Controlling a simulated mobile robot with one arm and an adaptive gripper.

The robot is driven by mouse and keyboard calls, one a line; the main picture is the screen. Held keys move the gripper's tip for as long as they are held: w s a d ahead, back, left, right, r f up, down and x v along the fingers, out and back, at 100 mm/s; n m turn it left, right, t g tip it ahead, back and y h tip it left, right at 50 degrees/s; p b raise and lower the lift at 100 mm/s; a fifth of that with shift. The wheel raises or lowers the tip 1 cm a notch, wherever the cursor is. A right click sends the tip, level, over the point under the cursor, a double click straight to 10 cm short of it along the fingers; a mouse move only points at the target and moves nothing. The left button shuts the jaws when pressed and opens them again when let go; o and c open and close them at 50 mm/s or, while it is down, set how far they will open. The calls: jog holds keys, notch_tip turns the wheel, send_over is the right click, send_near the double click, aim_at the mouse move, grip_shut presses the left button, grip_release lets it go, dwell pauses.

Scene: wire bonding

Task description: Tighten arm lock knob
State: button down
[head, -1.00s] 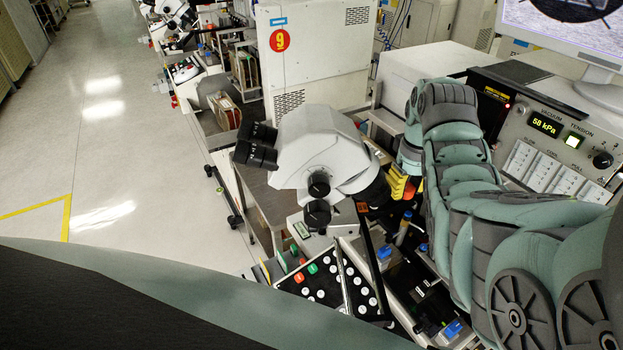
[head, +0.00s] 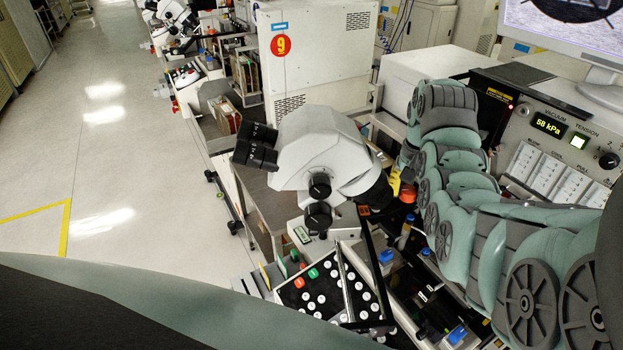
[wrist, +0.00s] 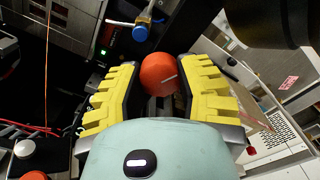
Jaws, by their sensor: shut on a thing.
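A round orange-red knob with a pale mark (wrist: 158,74) sits between the two yellow ribbed fingers of my gripper (wrist: 162,92) in the wrist view. My gripper is shut on it. I take it to be the arm lock knob. In the head view my gripper (head: 396,187) is beside the microscope (head: 318,150), at its right. A bit of the red knob (head: 407,194) shows next to the yellow finger there. My arm hides most of the gripper, and the part that the knob is mounted on is hard to make out.
A blue-capped piece (wrist: 140,33) is just above the knob in the wrist view. A button panel (head: 325,290) lies below the microscope. The vacuum and tension unit (head: 560,140) stands at the right, a white cabinet (head: 315,60) behind. Open floor lies at the left.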

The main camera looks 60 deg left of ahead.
jog(key=shift+m, duration=1.4)
jog(key=c, duration=0.5)
grip_release()
